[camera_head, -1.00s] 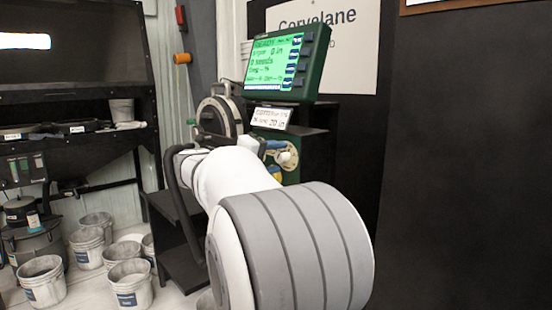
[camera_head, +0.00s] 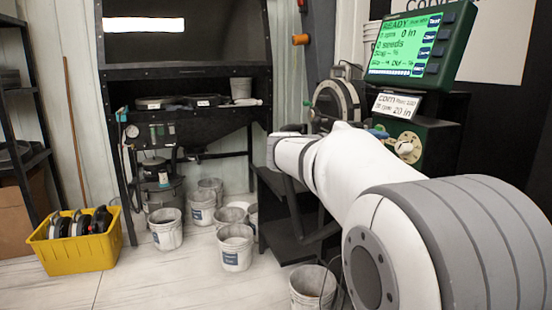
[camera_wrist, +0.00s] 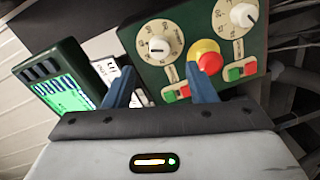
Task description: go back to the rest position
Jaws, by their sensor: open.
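My gripper (camera_wrist: 160,88) is open and empty, with its two blue fingers apart in the wrist view. Beyond the fingers is a green control panel (camera_wrist: 183,62) with two white dials, a red knob on a yellow base, and red and green switches. I cannot tell the exact gap between fingers and panel. In the head view my white and grey arm reaches toward the panel's dial (camera_head: 407,147) and hides much of the stand. The green-framed display (camera_head: 418,45) above reads READY, 0 in and 0 seeds; it also shows in the wrist view (camera_wrist: 58,92).
A round meter housing (camera_head: 335,103) stands left of the display, with a printed card (camera_head: 396,106) below the screen. Several grey buckets (camera_head: 236,248) stand on the floor. A yellow crate (camera_head: 78,252) holds dark discs. Clear floor lies at the front left.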

